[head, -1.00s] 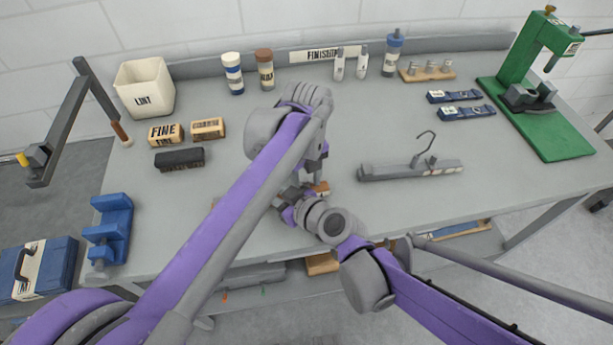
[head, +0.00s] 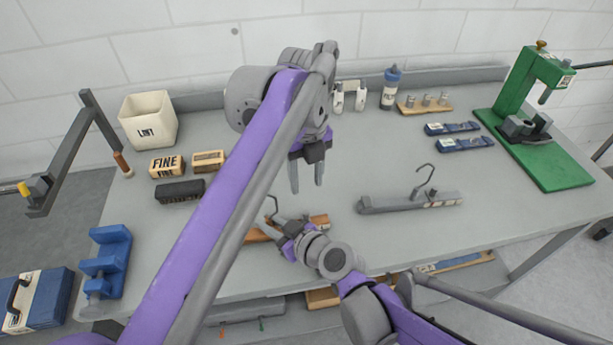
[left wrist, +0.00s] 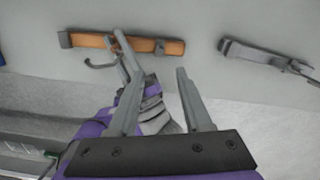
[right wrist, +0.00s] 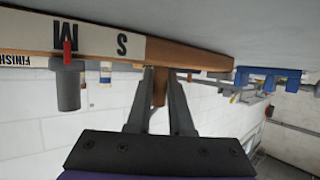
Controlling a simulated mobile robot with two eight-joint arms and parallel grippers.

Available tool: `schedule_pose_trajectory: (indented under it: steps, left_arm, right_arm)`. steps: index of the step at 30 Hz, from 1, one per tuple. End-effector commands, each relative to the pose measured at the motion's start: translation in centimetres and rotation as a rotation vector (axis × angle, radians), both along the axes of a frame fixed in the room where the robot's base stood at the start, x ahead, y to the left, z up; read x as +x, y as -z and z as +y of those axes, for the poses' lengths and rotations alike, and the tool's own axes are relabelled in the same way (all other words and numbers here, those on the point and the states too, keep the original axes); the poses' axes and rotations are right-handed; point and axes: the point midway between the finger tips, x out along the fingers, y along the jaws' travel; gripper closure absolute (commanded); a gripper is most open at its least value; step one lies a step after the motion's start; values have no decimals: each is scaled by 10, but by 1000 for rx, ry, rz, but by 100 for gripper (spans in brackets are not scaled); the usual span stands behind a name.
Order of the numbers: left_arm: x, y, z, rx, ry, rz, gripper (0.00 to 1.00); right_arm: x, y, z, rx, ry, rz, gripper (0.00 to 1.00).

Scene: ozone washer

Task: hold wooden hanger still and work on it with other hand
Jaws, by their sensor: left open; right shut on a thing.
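The wooden hanger (head: 318,221) is an orange-brown bar lying near the front edge of the table, with a dark metal hook at its middle. In the left wrist view the hanger (left wrist: 170,47) shows dark clips near its ends. My right gripper (head: 275,228) is shut on the hanger around its middle. In the right wrist view a wooden piece (right wrist: 160,88) sits between its fingers, below a labelled wooden bar (right wrist: 190,56). My left gripper (head: 307,183) is open and empty, raised above and behind the hanger, fingers pointing down.
A grey hanger (head: 410,203) lies to the right. A blue vise (head: 109,262) stands at the front left corner, a green press (head: 535,120) at the back right. Blocks (head: 180,190) and a lint bin (head: 148,118) are at the left. The table middle is largely clear.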

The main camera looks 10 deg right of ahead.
Motion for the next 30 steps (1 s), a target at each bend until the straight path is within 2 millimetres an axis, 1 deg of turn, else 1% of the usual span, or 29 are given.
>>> schedule_pose_trajectory:
  steps: [6, 7, 11, 12, 23, 26, 30]
  left_arm:
    - [0, 0, 0, 0, 0, 0, 50]
    - [0, 0, 0, 0, 0, 0, 50]
    - [0, 1, 0, 0, 0, 0, 50]
    - [0, 1, 0, 0, 0, 0, 50]
    - [0, 1, 0, 0, 0, 0, 50]
    - [0, 1, 0, 0, 0, 0, 50]
    - [0, 1, 0, 0, 0, 0, 50]
  right_arm:
    - [0, 0, 0, 0, 0, 0, 100]
    - [0, 0, 0, 0, 0, 0, 77]
    - [0, 0, 0, 0, 0, 0, 54]
    - [0, 0, 0, 0, 0, 0, 46]
    - [-1, -1, -1, 0, 0, 0, 46]
    - [-7, -4, -6, 0, 1, 1, 46]
    - [-21, -10, -16, 1, 4, 0, 46]
